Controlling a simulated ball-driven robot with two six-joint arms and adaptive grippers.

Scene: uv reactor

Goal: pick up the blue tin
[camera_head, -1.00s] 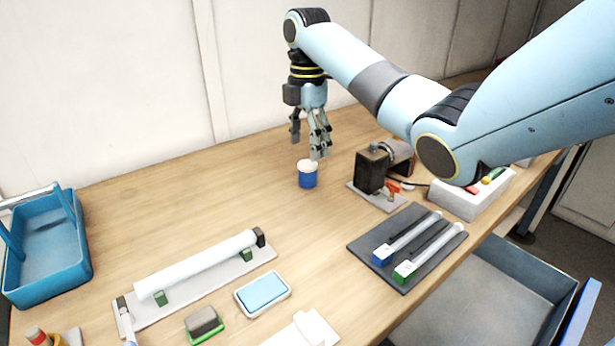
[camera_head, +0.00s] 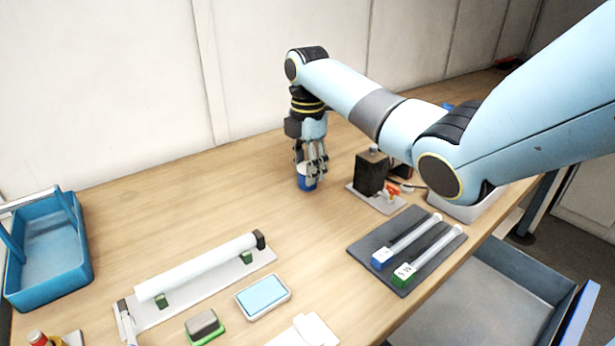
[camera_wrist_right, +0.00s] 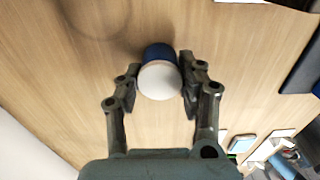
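The blue tin (camera_head: 304,186) with a white lid stands upright on the wooden table, partly hidden behind the fingers of my right gripper (camera_head: 311,178). In the right wrist view the tin's white top (camera_wrist_right: 159,80) and dark blue side lie between the two fingers of my right gripper (camera_wrist_right: 158,84). The right finger is very close to the tin, and contact there is hard to tell. A thin gap seems to show on the left side. The fingers are spread around the tin. My left gripper is not in view.
A dark device (camera_head: 371,174) on a grey plate stands just right of the tin. A dark mat (camera_head: 362,247) with two tubes, a white tube on a stand (camera_head: 200,267), a blue-topped dish (camera_head: 263,294) and a blue basket (camera_head: 47,262) lie farther off. The table left of the tin is clear.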

